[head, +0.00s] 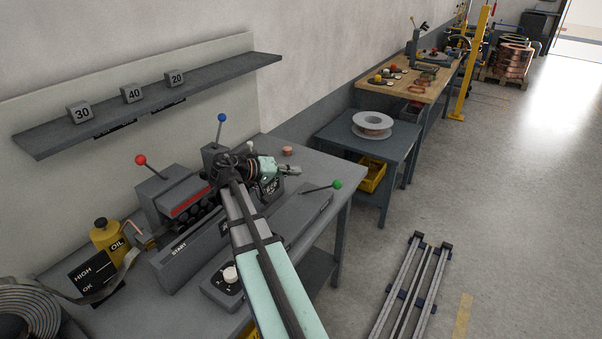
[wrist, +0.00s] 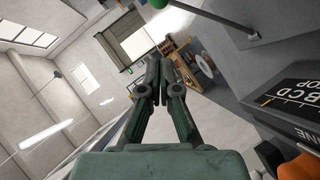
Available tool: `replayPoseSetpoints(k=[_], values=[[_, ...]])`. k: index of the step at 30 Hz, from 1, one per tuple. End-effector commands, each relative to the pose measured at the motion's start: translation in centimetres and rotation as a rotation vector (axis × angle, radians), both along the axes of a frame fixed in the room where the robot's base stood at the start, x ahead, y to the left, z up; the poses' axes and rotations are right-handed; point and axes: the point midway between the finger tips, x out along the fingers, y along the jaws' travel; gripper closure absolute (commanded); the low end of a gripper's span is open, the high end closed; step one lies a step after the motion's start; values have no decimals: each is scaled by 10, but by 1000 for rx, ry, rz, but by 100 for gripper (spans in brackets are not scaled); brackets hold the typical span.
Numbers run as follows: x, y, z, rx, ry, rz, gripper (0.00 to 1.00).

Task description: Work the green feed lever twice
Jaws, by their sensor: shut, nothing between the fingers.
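The green feed lever (head: 336,184) has a ball knob on a thin dark rod. The rod leans to the right, close to horizontal, at the right end of the grey bench machine. My gripper (head: 297,171) is above and left of the knob in the head view, apart from it, with its fingers pointing right. In the wrist view my gripper (wrist: 160,68) has its fingers together with nothing between them. A green knob (wrist: 158,3) is cut off by the top edge there, beyond the fingertips.
A red-knobbed lever (head: 141,160) and a blue-knobbed lever (head: 222,118) stand up from the machine. A small copper-coloured piece (head: 287,151) lies behind my gripper. A white dial knob (head: 230,273) is at the front.

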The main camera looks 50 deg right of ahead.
Motion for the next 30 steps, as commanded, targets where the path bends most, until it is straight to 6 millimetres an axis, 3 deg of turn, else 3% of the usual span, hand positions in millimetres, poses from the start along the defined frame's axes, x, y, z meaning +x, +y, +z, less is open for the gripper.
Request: replayPoseSetpoints(k=[14,21,30], values=[[-31,-79,-26,1,2,-3,100],[-56,-84,-43,1,0,-1,100],[-61,-87,-49,0,-1,0,100]])
